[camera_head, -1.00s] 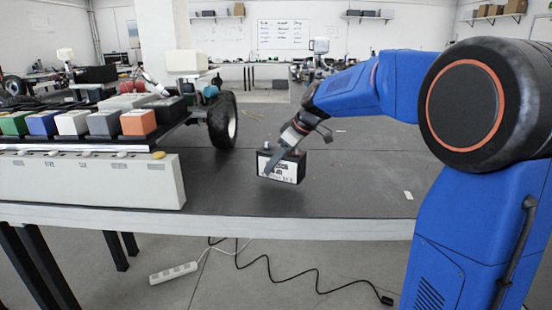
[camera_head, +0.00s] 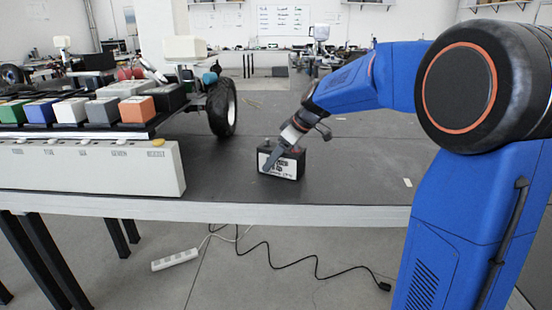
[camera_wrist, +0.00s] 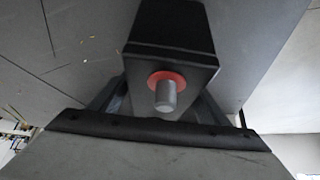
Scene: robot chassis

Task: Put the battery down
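The battery (camera_head: 281,163) is a black box with a white printed label on its front. In the head view it is upright at the tabletop near the table's front edge, and its base seems to touch the surface. My gripper (camera_head: 276,153) reaches down to it from the upper right, with a finger across its front. In the wrist view the battery (camera_wrist: 172,40) shows its dark top and a grey terminal with a red ring, between the fingers. The gripper looks shut on it. The far finger is mostly hidden. The table (camera_head: 345,160) is dark grey.
A long white labelled panel (camera_head: 90,170) with coloured blocks (camera_head: 137,108) above it stands at the left. A wheeled chassis with a black tyre (camera_head: 221,107) is behind it. The tabletop right of the battery is clear, with a small pale scrap (camera_head: 407,182).

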